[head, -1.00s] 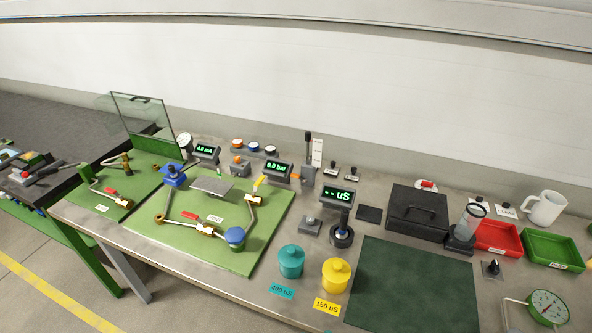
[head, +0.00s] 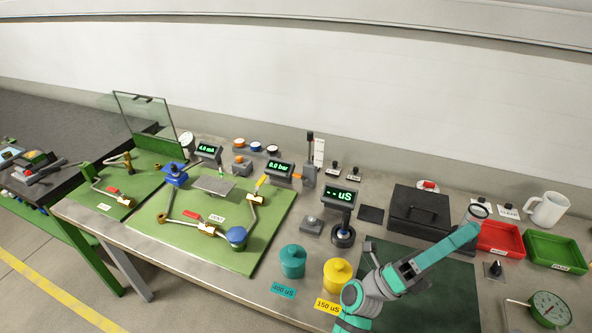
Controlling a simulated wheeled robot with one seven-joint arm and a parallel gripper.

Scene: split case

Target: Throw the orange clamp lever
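A small orange lever-like part (head: 296,178) sticks out to the left of a grey upright block (head: 309,174) at the back middle of the bench. It is small in the head view, and I cannot tell its exact position. My teal and grey arm reaches in from the bottom, right of centre, over the dark green mat. Its end is well to the front right of the orange part and apart from it. I cannot make out the fingertips or whether they hold anything.
A green board (head: 238,262) with pipes and valves lies left of centre. A teal pot (head: 292,262) and a yellow pot (head: 337,273) stand near the front edge. A display (head: 339,196) stands between my arm and the orange part. A black case (head: 418,211) is behind the mat (head: 455,290).

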